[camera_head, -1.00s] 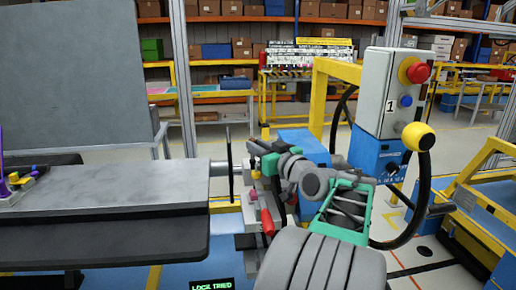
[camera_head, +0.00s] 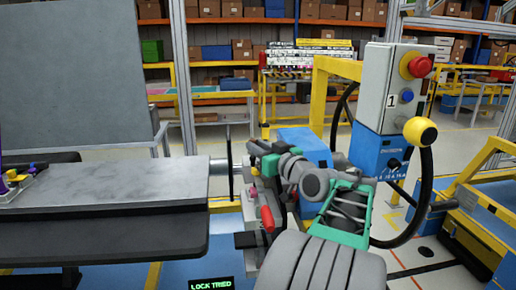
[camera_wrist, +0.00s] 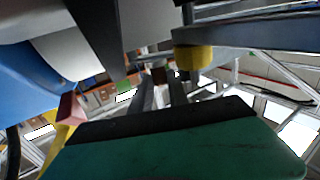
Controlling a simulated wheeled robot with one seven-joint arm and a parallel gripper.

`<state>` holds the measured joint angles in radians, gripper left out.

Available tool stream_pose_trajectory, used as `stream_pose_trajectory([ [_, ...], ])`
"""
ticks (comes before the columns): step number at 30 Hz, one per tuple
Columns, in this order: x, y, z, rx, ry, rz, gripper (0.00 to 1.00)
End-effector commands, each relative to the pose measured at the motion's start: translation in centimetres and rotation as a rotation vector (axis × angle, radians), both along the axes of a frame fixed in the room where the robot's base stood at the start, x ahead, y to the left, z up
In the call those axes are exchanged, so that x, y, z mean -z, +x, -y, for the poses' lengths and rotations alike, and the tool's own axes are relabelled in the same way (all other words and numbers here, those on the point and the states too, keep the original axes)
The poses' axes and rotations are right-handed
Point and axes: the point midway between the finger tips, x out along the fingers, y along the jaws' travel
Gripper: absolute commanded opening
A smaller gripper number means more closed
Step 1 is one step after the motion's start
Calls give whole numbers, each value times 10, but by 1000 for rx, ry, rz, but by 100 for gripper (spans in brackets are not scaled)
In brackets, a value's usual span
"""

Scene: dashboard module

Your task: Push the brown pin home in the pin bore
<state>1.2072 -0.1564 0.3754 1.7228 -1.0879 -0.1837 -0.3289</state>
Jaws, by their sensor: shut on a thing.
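My gripper (camera_head: 254,165) is at the grey fixture just past the right end of the grey bench. It also shows in the wrist view (camera_wrist: 161,88), where its dark fingers reach away from the green palm. A small brown piece (camera_wrist: 158,75) shows by the fingertips and looks like the brown pin; the fingers appear shut on it. In the head view the pin is hidden by my gripper and wrist. I cannot make out the pin bore, nor how deep the pin sits.
A yellow cylinder (camera_wrist: 194,60) is close beyond the fingers. A red handle (camera_head: 267,219) stands below my gripper. The grey bench (camera_head: 120,186) is to the left. A control box (camera_head: 387,95) with a red button and a yellow-knobbed lever (camera_head: 420,132) stands right. A sign reads "LOCK TRIED" (camera_head: 211,285).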

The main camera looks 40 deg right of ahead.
Motion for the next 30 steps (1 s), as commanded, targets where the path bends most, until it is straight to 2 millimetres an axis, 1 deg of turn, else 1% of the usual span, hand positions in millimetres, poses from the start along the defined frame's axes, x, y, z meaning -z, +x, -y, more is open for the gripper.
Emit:
stream_pose_trajectory([
  [1,3,0,0,0,2,-3,21],
  [2,2,0,0,0,2,-3,24],
  [10,4,0,0,-2,6,-5,46],
  [17,6,0,0,-2,7,-7,46],
  [19,6,-4,-1,-2,8,-7,46],
  [22,6,-18,-2,2,8,-7,46],
  [27,6,-55,-6,6,6,-5,46],
  [30,6,-71,-7,8,7,-5,46],
])
